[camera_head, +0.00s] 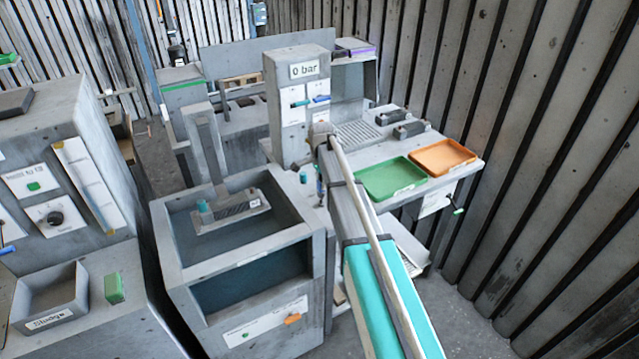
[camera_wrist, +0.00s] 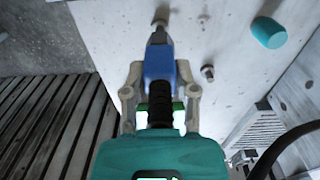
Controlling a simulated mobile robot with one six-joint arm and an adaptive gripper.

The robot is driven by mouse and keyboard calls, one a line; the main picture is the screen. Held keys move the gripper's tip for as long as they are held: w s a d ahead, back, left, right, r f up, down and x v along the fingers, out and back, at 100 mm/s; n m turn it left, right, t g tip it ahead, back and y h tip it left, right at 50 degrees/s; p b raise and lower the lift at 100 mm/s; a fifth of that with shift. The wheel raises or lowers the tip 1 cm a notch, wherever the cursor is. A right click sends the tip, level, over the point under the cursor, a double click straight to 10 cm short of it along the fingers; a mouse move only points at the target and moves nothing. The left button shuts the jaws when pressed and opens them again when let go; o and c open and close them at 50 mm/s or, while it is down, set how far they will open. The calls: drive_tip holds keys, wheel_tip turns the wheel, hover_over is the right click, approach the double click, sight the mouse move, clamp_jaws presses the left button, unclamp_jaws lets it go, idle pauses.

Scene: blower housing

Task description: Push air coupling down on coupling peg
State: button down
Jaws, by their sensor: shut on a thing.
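The air coupling (camera_wrist: 158,68) is a blue body with a metal nose and a black ribbed section behind it. My gripper (camera_wrist: 160,80) is shut on it, one pale finger on each side. In the wrist view, the metal nose points to the top, close to a brownish round end; I cannot tell if they touch. A short metal peg (camera_wrist: 207,72) stands on the pale surface to the right, apart from the coupling. I cannot tell which one is the coupling peg. In the head view, a small blue part of the coupling (camera_head: 320,188) shows beside my arm, which hides most of the grip.
A teal knob (camera_wrist: 268,33) stands right of the coupling. The cabinet with the "0 bar" sign (camera_head: 304,70) rises behind my arm. A green tray (camera_head: 390,178) and an orange tray (camera_head: 442,157) lie on the bench at right. An open tank (camera_head: 240,262) stands at left.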

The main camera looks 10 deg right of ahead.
drive_tip(key=shift+f+b, duration=1.6)
drive_tip(key=shift+b, duration=0.05)
idle(2.2)
drive_tip(key=shift+c, duration=1.5)
unclamp_jaws()
drive_tip(key=shift+r, duration=0.1)
